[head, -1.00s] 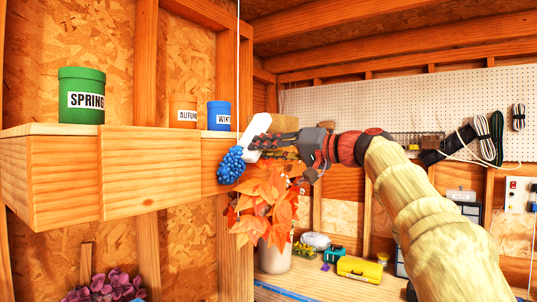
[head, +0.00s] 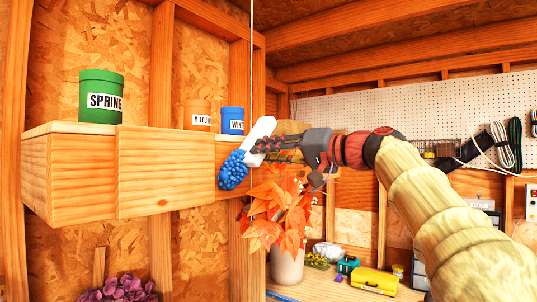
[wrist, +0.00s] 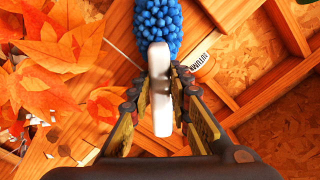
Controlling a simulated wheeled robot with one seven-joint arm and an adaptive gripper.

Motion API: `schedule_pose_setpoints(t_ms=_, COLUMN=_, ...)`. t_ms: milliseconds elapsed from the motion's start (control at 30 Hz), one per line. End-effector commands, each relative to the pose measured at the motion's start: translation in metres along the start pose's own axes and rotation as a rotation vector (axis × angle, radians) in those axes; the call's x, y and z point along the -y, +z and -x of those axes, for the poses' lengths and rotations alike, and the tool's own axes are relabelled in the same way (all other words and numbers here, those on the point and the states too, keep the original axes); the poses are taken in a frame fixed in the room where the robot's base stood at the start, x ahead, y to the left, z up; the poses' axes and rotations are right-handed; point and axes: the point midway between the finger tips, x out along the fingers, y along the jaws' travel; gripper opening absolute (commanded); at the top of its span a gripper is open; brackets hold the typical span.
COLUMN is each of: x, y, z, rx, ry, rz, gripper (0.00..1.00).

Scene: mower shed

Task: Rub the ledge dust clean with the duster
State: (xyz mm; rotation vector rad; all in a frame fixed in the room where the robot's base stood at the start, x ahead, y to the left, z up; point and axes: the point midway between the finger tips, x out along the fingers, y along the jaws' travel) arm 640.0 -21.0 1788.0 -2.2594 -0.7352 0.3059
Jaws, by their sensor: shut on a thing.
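The duster has a blue nubbly head (head: 232,170) and a white handle (head: 262,128). My gripper (head: 268,146) is shut on the handle, with the head pointing down and left. In the wrist view the white handle (wrist: 161,88) stands between the two fingers and the blue head (wrist: 145,28) is beyond them. The wooden ledge (head: 165,172) is at the left, and the duster head is by its right end; I cannot tell whether they touch. A green SPRING tin (head: 101,98), an orange AUTUMN tin (head: 198,115) and a blue WINTER tin (head: 232,120) stand on the ledge. I cannot make out the dust.
A potted plant with orange leaves (head: 280,215) stands just below my gripper, close to it. A thin white cord (head: 252,60) hangs in front of the ledge's right end. A yellow box (head: 374,281) sits on the bench below. Purple foliage (head: 118,290) is at the lower left.

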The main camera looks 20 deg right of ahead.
Motion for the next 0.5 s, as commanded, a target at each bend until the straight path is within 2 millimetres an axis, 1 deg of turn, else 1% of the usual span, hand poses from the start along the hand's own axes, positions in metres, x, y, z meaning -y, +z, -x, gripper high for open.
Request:
schedule_pose_setpoints(t_ms=133, x=-0.001, y=0.000, z=0.007, rx=-0.002, ry=0.001, rz=0.001, gripper=0.00)
schedule_pose_setpoints(t_ms=500, x=-0.002, y=0.000, z=0.041, rx=-0.003, ry=0.002, rz=0.001, gripper=0.00)
